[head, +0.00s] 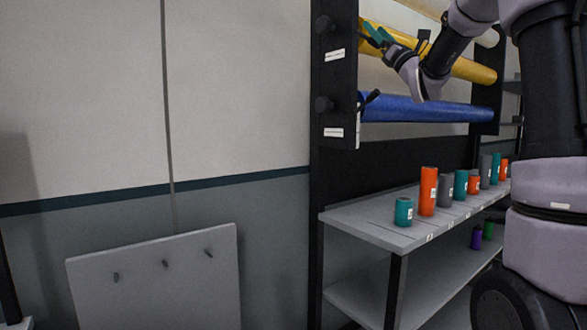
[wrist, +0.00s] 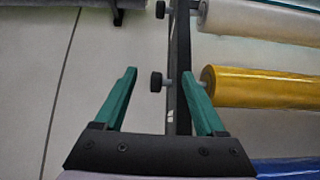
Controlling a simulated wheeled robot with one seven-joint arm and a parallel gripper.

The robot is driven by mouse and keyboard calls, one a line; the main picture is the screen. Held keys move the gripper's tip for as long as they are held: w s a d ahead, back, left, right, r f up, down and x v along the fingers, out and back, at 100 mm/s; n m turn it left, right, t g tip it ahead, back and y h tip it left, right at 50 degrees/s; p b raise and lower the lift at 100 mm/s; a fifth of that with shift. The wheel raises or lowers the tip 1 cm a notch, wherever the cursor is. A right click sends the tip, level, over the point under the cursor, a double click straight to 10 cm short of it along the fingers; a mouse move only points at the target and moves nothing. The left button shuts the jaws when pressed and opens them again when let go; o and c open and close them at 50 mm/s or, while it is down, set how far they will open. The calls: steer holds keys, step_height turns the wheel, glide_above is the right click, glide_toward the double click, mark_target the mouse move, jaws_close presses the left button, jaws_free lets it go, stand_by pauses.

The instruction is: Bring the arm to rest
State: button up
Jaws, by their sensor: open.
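My gripper (head: 378,36) is raised in front of the roll rack at the upper right of the head view. In the wrist view its two green fingers (wrist: 160,100) stand wide apart, open, with nothing held between them. A black knob (wrist: 156,82) and the dark rack post (wrist: 180,60) show beyond and between the fingers. The right finger overlaps the end of the yellow roll (wrist: 265,88) in the picture; I cannot tell whether they touch.
A blue roll (head: 430,108) lies below the yellow one. A grey shelf (head: 375,228) holds several canisters, including a tall orange one (head: 428,192) and a teal one (head: 403,212). A grey pegged panel (head: 150,285) leans at the wall.

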steer(key=s+d+f+m+g+h, duration=0.3)
steer(key=s+f+m+h, duration=0.35)
steer(key=m, duration=0.95)
steer(key=s+d+f+m+g+h, duration=0.25)
steer(key=f+m+h, duration=0.65)
steer(key=m, duration=0.7)
steer(key=s+a+f+m+g+y, duration=0.1)
steer(key=s+f+m+g, duration=0.4)
steer(key=s, duration=0.7)
steer(key=s+a+f+m+g, duration=0.4)
steer(key=s+f+m+g, duration=0.1)
steer(key=s+f+m, duration=0.5)
step_height(320, 180, down, 3)
steer(key=shift+s+a+f+y, duration=0.15)
steer(key=shift+s+y, duration=0.2)
steer(key=shift+s, duration=0.6)
